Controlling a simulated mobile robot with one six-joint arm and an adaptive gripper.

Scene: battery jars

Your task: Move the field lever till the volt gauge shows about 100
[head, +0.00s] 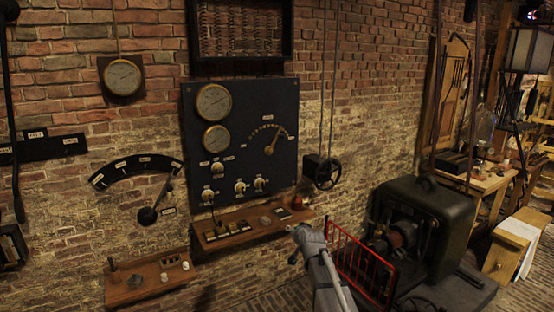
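A black panel (240,93) hangs on the brick wall. It carries two round brass-rimmed gauges, an upper one (213,102) and a lower one (216,139). Their figures are too small to read, and I cannot tell which is the volt gauge. A brass lever (272,143) on the panel's right tilts up and right along an arc of contacts. A second, dark lever (157,201) sits under a black labelled arc at left. I cannot read which is the field lever. My gripper (297,243) is below the panel, apart from both levers; its fingers are unclear.
A wooden shelf (250,229) with small items juts out under the panel, close to my gripper. A red guard rail (362,262) and a dark machine (425,215) stand right of my arm.

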